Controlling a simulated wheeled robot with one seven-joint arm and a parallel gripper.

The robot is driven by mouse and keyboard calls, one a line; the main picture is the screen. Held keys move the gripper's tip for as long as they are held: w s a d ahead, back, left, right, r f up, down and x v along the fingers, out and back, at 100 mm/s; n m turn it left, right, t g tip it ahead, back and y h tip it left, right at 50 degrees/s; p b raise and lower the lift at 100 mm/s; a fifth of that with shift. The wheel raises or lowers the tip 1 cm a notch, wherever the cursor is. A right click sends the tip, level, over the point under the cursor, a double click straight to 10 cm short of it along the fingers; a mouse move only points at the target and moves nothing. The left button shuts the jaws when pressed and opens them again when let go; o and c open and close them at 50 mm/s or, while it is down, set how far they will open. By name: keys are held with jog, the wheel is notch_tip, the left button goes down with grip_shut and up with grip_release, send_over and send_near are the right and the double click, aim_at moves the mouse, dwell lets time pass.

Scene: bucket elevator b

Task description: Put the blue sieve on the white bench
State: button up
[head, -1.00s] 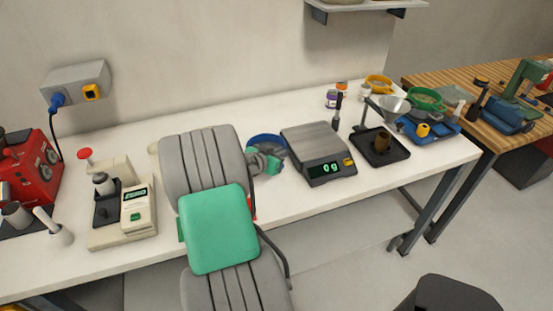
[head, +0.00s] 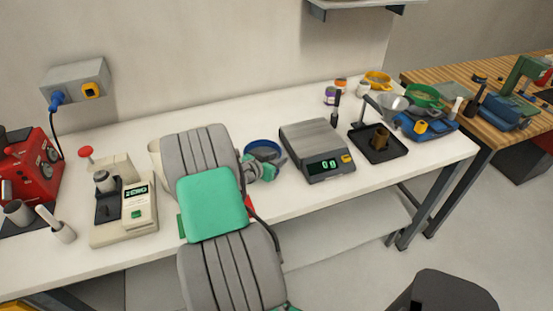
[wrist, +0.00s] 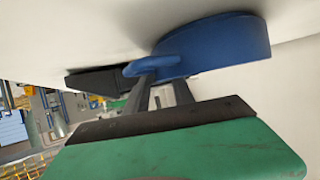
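The blue sieve (head: 262,149) is a round, shallow ring at the middle of the white bench (head: 215,108), left of the scale. It looks at or very near the bench top; exact contact is hard to tell. My gripper (head: 264,170) is at its near side. In the wrist view the sieve (wrist: 222,46) shows its side wall and a blue loop handle at the fingertips (wrist: 163,84). The fingers stand somewhat apart with light between them, and the handle hides part of the tips, so their grip on it is unclear.
A scale (head: 318,146) stands close right of the gripper. Beyond it are a black tray (head: 377,150), a blue tray (head: 440,128) and small jars. A beige device (head: 124,210) and a red machine (head: 30,170) stand left. The bench's back strip is clear.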

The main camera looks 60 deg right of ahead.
jog(key=shift+r, duration=0.15)
jog(key=w+a+r+n+t+y+b, duration=0.15)
jog(key=w+a, duration=0.25)
jog(key=a, duration=0.5)
jog(key=w+a+r+n+t+y, duration=0.25)
jog(key=w+a, duration=0.25)
jog(key=a, duration=0.4)
jog(key=w+a+r+n+t+y, duration=0.1)
jog(key=w+a+r+n+y, duration=0.2)
jog(key=a, duration=0.6)
jog(key=s+a+r+n+y, duration=0.1)
jog(key=a+n, duration=0.5)
jog(key=a, duration=0.7)
jog(key=s+a+r+n+t+y, duration=0.1)
jog(key=a+r+n+y, duration=0.3)
jog(key=a+n, duration=0.3)
jog(key=a+y, duration=0.1)
jog(key=a, duration=0.4)
jog(key=shift+a+r, duration=0.2)
jog(key=shift+a, duration=0.2)
jog(key=shift+s, duration=0.1)
